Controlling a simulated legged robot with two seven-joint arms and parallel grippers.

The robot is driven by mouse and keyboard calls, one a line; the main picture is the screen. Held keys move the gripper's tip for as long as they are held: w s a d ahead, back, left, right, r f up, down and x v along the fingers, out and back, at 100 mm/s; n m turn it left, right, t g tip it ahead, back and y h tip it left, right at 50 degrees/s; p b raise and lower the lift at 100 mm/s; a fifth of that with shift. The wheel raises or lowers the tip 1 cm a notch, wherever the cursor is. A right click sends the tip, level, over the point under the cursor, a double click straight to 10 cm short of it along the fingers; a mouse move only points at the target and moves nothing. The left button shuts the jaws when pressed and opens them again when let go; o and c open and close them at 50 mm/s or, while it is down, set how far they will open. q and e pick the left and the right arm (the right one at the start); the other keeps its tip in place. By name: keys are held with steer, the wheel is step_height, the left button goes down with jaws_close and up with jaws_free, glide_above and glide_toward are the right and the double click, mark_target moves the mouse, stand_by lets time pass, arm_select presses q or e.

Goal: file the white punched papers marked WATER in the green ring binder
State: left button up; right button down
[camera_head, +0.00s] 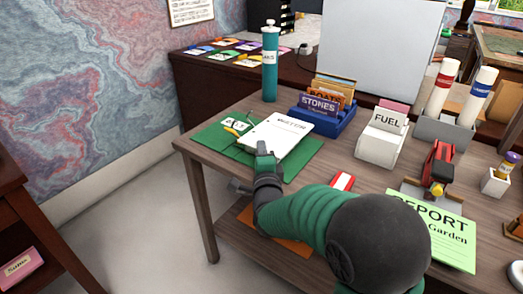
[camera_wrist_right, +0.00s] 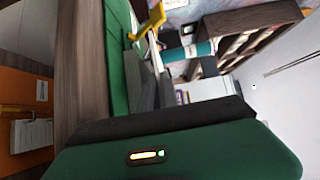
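My left gripper is out of view.
Behind stand a teal canister (camera_head: 270,65) and a blue STONES holder (camera_head: 320,122). A white FUEL box (camera_head: 381,140) is to the right, then a grey holder with rolled tubes (camera_head: 443,130). A green REPORT sheet (camera_head: 455,240) lies at the front right. My right arm hides part of the desk's front.

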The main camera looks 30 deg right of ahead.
steer(key=shift+f+b, duration=0.35)
steer(key=c, duration=1.5)
jaws_free()
steer(key=shift+c, duration=0.2)
steer(key=shift+s+a+f+b, duration=0.1)
steer(key=shift+f+b, duration=0.4)
steer(key=shift+s+a+f, duration=0.1)
steer(key=shift+f, duration=0.1)
steer(key=shift+v, duration=1.5)
steer(key=shift+r+v, duration=0.2)
steer(key=shift+v, duration=1.05)
steer(key=shift+f, duration=0.1)
